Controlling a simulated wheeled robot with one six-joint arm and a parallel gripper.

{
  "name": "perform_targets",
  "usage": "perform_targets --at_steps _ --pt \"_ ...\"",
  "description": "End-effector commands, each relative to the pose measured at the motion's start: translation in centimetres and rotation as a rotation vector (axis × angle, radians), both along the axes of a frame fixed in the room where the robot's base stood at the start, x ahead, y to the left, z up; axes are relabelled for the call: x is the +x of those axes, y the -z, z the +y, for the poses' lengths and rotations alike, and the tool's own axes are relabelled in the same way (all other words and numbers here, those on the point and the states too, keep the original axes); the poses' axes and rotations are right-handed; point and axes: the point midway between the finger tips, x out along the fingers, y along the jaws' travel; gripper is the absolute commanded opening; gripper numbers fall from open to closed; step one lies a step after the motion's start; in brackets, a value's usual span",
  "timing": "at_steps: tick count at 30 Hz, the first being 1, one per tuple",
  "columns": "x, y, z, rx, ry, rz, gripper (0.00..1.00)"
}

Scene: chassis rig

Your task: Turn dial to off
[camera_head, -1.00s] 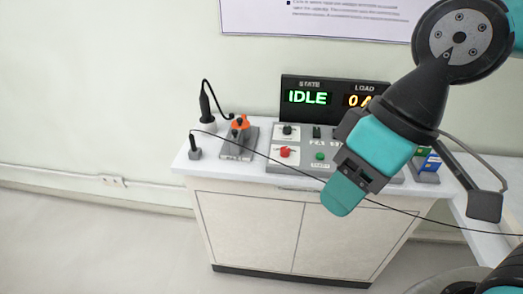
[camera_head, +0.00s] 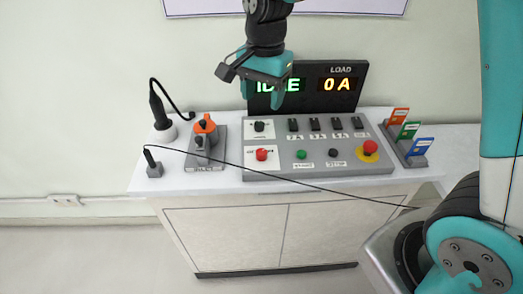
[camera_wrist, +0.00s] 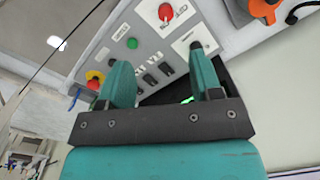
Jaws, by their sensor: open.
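The control panel (camera_head: 320,165) lies on the white cabinet top. It carries a black knob (camera_head: 259,126) on a white plate at upper left and a red knob (camera_head: 262,154) on a white plate below it. Their small labels are unreadable. My gripper (camera_head: 262,98) is open and empty, pointing down above the panel's back left, in front of the display. In the wrist view, the black knob (camera_wrist: 196,46) shows by the right fingertip and the red knob (camera_wrist: 166,12) farther off. I cannot tell any contact.
The display (camera_head: 345,90) shows "0 A"; my gripper partly covers its state word. The panel also has black switches (camera_head: 315,125), a green button (camera_head: 301,154) and a red emergency button (camera_head: 370,147). An orange-topped device (camera_head: 205,145) stands left; coloured cards (camera_head: 410,130) stand right.

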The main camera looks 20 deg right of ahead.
Motion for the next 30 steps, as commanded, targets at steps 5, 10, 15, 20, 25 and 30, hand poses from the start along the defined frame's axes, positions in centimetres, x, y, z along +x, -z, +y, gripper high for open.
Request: perform_targets --at_steps 5,10,15,20,25,30 --pt "2.5 2.1 -0.7 -0.042 0.21 0.015 0.59" --pt "2.6 4.1 -0.9 -0.047 0.23 0.019 0.59" --pt "2.5 7.7 -1.0 -0.047 0.228 0.022 0.59" --pt "2.5 11.4 -1.0 -0.047 0.227 0.02 0.59" --pt "2.5 15.1 -0.9 -0.046 0.227 0.019 0.59" --pt "2.6 17.7 -0.9 -0.045 0.226 0.016 0.59"
